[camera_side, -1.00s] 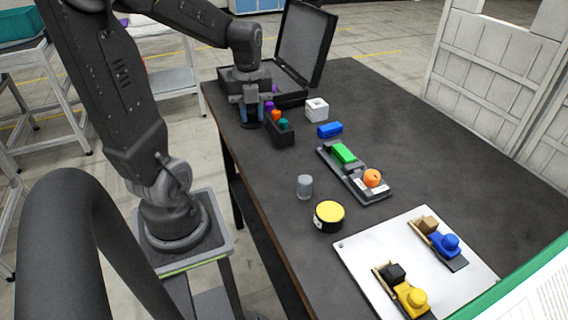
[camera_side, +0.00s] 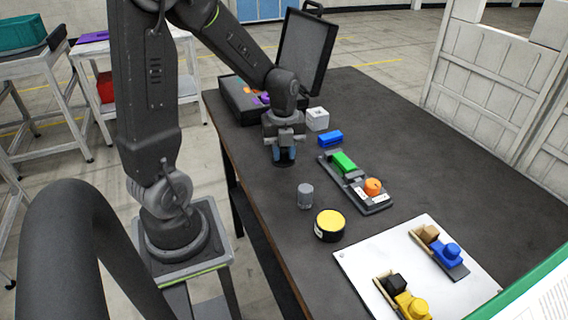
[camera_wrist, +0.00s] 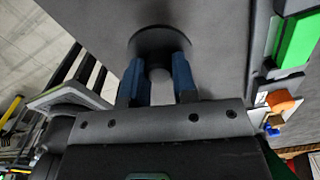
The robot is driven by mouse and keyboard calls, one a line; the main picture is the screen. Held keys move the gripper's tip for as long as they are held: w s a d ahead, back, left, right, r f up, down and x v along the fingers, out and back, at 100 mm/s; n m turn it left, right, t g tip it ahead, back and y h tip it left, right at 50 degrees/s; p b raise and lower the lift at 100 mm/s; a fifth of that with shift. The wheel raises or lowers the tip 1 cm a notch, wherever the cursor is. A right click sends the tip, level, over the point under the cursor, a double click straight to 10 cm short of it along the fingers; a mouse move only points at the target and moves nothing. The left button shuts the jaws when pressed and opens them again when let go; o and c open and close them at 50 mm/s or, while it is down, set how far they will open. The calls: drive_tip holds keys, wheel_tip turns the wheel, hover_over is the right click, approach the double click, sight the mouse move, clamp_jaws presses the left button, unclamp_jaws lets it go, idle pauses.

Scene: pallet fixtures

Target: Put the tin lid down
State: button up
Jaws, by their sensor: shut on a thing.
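My gripper (camera_side: 284,150) points down over the dark table, left of the green block. In the side view only a dark edge of the lid (camera_side: 285,164) shows under the fingers. It is at or just above the table top; I cannot tell whether it touches.
An open black case (camera_side: 238,108) holds purple and orange things at the back. A white cube (camera_side: 317,119), blue block (camera_side: 330,138), grey tray (camera_side: 376,207), grey cylinder (camera_side: 305,196) and yellow-topped round tin (camera_side: 330,222) stand nearby. The table's right side is clear.

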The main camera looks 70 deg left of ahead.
sight(284, 158)
drive_tip(key=shift+f, duration=2.05)
drive_tip(key=shift+f, duration=0.15)
drive_tip(key=o, duration=0.9)
